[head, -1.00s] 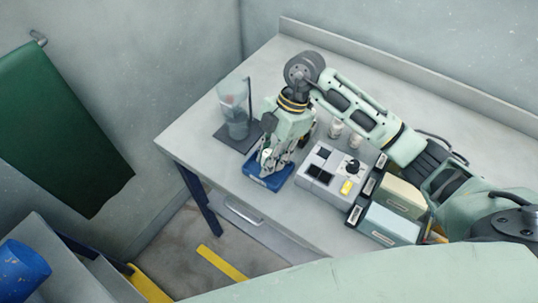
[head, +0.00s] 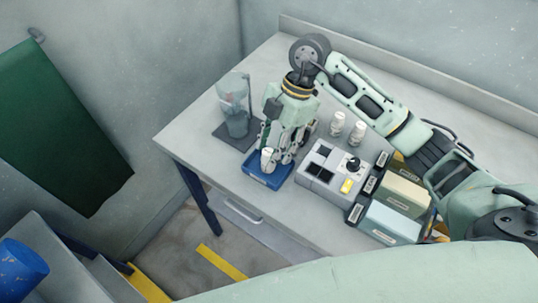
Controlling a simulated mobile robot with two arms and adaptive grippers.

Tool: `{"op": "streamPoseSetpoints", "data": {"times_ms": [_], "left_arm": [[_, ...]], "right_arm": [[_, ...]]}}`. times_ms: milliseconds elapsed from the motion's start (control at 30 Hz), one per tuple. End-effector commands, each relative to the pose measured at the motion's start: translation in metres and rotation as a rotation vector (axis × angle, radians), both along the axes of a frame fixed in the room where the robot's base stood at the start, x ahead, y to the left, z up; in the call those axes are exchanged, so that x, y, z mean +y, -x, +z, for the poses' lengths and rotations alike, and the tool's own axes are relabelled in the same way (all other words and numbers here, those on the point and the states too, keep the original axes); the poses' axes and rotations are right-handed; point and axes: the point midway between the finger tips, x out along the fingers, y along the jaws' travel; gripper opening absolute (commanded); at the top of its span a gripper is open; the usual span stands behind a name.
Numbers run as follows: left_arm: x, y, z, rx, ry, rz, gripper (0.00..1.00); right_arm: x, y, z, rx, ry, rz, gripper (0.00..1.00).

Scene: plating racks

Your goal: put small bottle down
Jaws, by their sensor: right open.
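A small white bottle (head: 266,160) stands upright on the blue tray (head: 254,178) near the table's front edge. My right gripper (head: 273,153) points down just behind and beside the bottle, with its fingers open. Part of the tray is hidden behind the gripper. Two more small white bottles (head: 337,123) (head: 357,131) stand on the table to the right of the gripper. My left gripper is not in view.
A clear container on a dark stand (head: 235,118) is left of the gripper. A grey device with a knob (head: 324,170) is right of the tray, with file boxes (head: 391,221) beyond it. The table's back left (head: 270,70) is clear.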

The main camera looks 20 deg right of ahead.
Motion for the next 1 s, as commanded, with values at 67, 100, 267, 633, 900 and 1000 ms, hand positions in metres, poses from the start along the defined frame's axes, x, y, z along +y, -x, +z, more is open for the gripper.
{"op": "streamPoseSetpoints", "data": {"times_ms": [67,100,267,633,900,1000], "left_arm": [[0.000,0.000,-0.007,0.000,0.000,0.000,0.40],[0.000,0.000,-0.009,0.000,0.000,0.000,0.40],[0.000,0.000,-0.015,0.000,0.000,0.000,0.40],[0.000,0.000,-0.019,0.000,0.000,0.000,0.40],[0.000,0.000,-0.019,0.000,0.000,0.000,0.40],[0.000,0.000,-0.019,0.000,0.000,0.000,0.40]], "right_arm": [[-0.007,-0.005,0.015,-0.007,0.001,-0.001,0.44],[-0.011,-0.006,0.024,-0.008,0.000,-0.002,0.44],[-0.022,-0.010,0.055,-0.005,0.000,-0.001,0.44],[-0.033,-0.013,0.085,-0.001,0.000,-0.001,0.44],[-0.033,-0.013,0.085,0.000,-0.001,-0.001,0.44],[-0.033,-0.013,0.085,0.000,-0.001,-0.001,0.44]]}}
